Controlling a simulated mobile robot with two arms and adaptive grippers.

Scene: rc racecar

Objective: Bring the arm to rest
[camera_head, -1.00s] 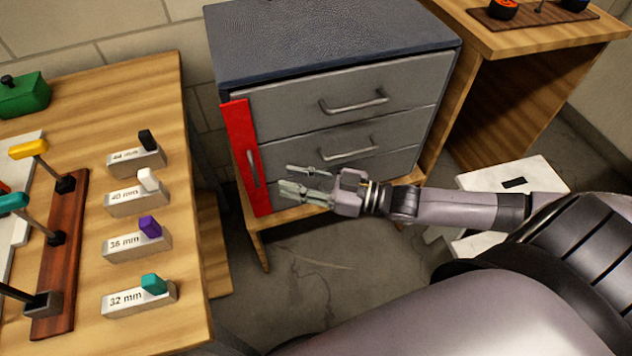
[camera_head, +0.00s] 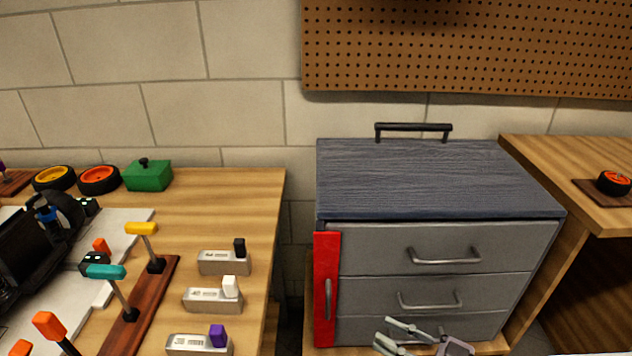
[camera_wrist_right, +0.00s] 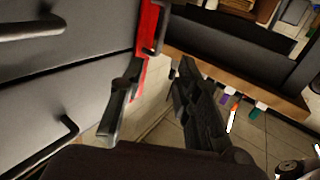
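My right gripper (camera_head: 402,337) is at the bottom edge of the head view, in front of the lower drawers of a grey toolbox (camera_head: 440,260). Its two fingers are spread apart with nothing between them. In the right wrist view the open fingers (camera_wrist_right: 150,95) also show with a gap between them. The toolbox's red side latch (camera_wrist_right: 148,45) lies beyond them there. The same red latch (camera_head: 326,290) runs down the toolbox's left front edge in the head view. The rest of the right arm is mostly out of the head view. My left gripper is not in view.
A wooden table (camera_head: 262,195) at the left holds labelled metal blocks, a tool rack (camera_head: 150,300), wheels and a green box (camera_head: 148,175). Another wooden table (camera_head: 560,170) stands at the right. A pegboard (camera_head: 480,45) hangs on the wall. The toolbox drawers are shut.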

